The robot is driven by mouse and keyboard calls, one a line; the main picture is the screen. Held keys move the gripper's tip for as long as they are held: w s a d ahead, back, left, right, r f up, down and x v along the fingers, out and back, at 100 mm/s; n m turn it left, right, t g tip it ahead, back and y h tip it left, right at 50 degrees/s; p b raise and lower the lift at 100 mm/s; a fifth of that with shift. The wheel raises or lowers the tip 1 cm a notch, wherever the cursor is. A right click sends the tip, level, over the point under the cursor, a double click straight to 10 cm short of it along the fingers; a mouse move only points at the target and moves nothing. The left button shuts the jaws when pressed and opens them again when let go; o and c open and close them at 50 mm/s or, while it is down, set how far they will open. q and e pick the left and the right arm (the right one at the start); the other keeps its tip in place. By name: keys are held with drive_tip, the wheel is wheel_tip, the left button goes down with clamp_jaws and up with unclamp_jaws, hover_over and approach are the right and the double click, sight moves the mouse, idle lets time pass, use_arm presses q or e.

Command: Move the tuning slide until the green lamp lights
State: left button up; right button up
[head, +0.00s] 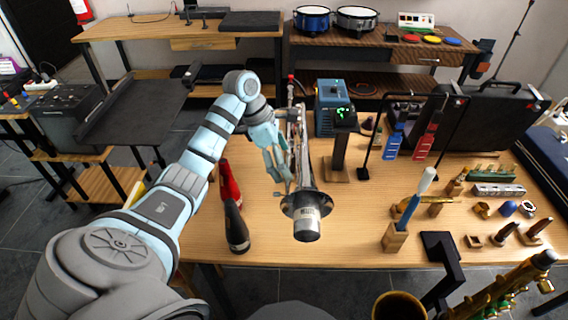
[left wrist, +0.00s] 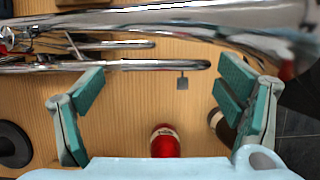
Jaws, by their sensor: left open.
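A silver trombone-like instrument (head: 297,135) stands on the table, its bell (head: 296,197) toward me with a grey cylinder in it. My left gripper (head: 277,165) is open and empty beside its tubes in the head view. In the left wrist view, my open fingers (left wrist: 160,85) are spread below the chrome tubes in the picture. One tube (left wrist: 150,65) ends between them, with a small grey tab (left wrist: 182,82) below it. I cannot tell which tube is the tuning slide. A small device (head: 343,115) on a wooden post shows bright green marks; whether these are the lamp is unclear.
A blue box (head: 328,93) stands behind the instrument. A wooden holder with a white-tipped brush (head: 395,238) and many small parts fill the table's right side.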

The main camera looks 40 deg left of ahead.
use_arm(q)
drive_tip(key=shift+d+f, duration=0.2)
drive_tip(key=shift+f, duration=0.05)
drive_tip(key=shift+c, duration=0.6)
drive_tip(key=c, duration=1)
drive_tip(key=shift+s, duration=0.2)
drive_tip(key=c, duration=0.9)
drive_tip(key=shift+w+f, duration=0.1)
drive_tip(key=shift+f, duration=0.05)
clamp_jaws()
